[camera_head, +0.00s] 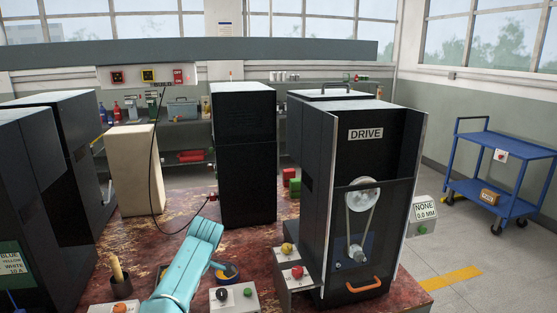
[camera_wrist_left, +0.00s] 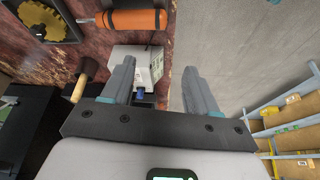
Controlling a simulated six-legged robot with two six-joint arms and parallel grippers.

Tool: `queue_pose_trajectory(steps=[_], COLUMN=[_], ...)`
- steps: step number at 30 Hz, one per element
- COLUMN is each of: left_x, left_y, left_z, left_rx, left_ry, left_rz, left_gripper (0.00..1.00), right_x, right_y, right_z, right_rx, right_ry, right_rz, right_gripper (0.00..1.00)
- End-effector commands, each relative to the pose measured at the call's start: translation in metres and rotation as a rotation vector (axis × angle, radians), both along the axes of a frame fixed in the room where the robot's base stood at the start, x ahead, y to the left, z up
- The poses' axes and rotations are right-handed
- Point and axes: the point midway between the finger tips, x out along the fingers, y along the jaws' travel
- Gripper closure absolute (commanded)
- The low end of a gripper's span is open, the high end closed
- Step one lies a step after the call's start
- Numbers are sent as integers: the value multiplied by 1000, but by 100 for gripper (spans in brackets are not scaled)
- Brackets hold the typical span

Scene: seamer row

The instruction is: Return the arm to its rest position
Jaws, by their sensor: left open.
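My left gripper (camera_wrist_left: 158,80) is open in the left wrist view, with its two grey fingers spread apart and nothing held between them. Behind the left finger is a white box (camera_wrist_left: 152,62) with a blue part on its lower side; I cannot tell how far it is from the fingers. In the head view a teal link of one of my arms (camera_head: 190,262) rises from the bottom edge over the worn red bench (camera_head: 255,258). No gripper shows in the head view. My right gripper is in neither view.
The dark DRIVE cabinet (camera_head: 365,134) stands right of the arm link. Control boxes (camera_head: 234,300) and a dark cup with a wooden handle (camera_head: 121,285) flank it. The wrist view also shows an orange cylinder (camera_wrist_left: 134,19) and yellow gear (camera_wrist_left: 42,20). A blue cart (camera_head: 497,170) stands right.

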Motion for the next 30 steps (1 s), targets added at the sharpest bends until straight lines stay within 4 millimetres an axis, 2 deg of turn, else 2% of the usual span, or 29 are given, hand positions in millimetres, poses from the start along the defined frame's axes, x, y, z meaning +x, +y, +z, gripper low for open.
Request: queue_pose_trajectory(steps=[11, 17, 19, 23, 26, 30], left_x=[13, 9, 2, -23, -51, -102], left_y=[-13, -28, -36, -56, -72, -94], left_z=[-60, -104, -126, -175, -208, -246], left_rx=[-86, -167, -210, -317, -402, -510], left_ry=[71, 108, 124, 145, 142, 115], left_rz=[-285, -488, -578, -778, -917, -1082], left_gripper=[41, 41, 41, 41, 41, 41], right_x=[0, 0, 0, 0, 0, 0], right_y=[0, 0, 0, 0, 0, 0], right_z=[0, 0, 0, 0, 0, 0], right_rx=[0, 0, 0, 0, 0, 0], right_ry=[0, 0, 0, 0, 0, 0], right_rz=[0, 0, 0, 0, 0, 0], right_gripper=[57, 57, 57, 57, 57, 57])
